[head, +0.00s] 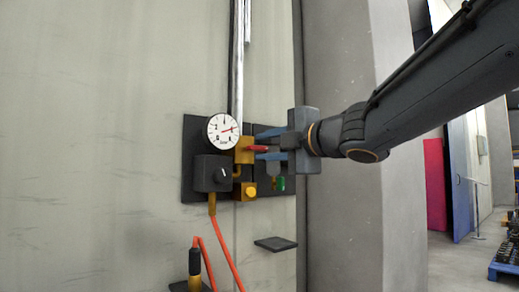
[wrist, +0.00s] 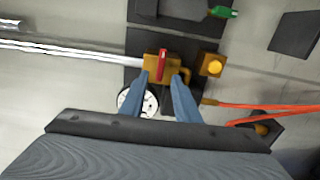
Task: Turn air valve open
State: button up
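The air valve is a brass-yellow body (head: 243,150) with a red lever handle (head: 257,149), mounted on a dark wall panel (head: 190,135). In the head view the lever points right, toward my gripper (head: 259,146). The gripper is open, with one blue finger above the lever and one below it. In the wrist view the red lever (wrist: 162,62) lies between and slightly beyond the two fingertips of my gripper (wrist: 160,76), with gaps on both sides. I cannot tell whether either finger touches it. The valve body (wrist: 153,66) is partly hidden by the fingers.
A round gauge (head: 222,131) sits left of the valve. Below are a dark knob box (head: 211,174), a yellow button (head: 249,191) and a green fitting (head: 281,184). An orange hose (head: 225,250) hangs down. A small dark shelf (head: 275,243) juts out. A metal pipe (head: 237,70) runs above.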

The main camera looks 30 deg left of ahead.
jog(key=shift+v, duration=2.15)
jog(key=w+d+f+m+t+h+p, duration=0.2)
jog(key=w+d+f+m+t+h, duration=0.2)
jog(key=w+d+f+m+h, duration=0.6)
jog(key=d+f+m+g+h+p, duration=0.25)
jog(key=d+f+m, duration=0.55)
jog(key=d+f, duration=0.85)
jog(key=s+d+f+m+g+h+p, duration=0.1)
jog(key=s+d+f+m+g+h, duration=0.25)
jog(key=s+d+f+m, duration=0.45)
jog(key=s+d+f+m+g+p, duration=0.1)
jog(key=s+d+f+m+g, duration=0.1)
jog(key=s, duration=0.7)
jog(key=s+d+f+m+g, duration=0.3)
jog(key=s+d+f, duration=0.3)
jog(key=s+f, duration=0.3)
jog(key=shift+s+f+g+p, duration=0.15)
jog(key=shift+s+g+p, duration=0.25)
jog(key=shift+g, duration=0.2)
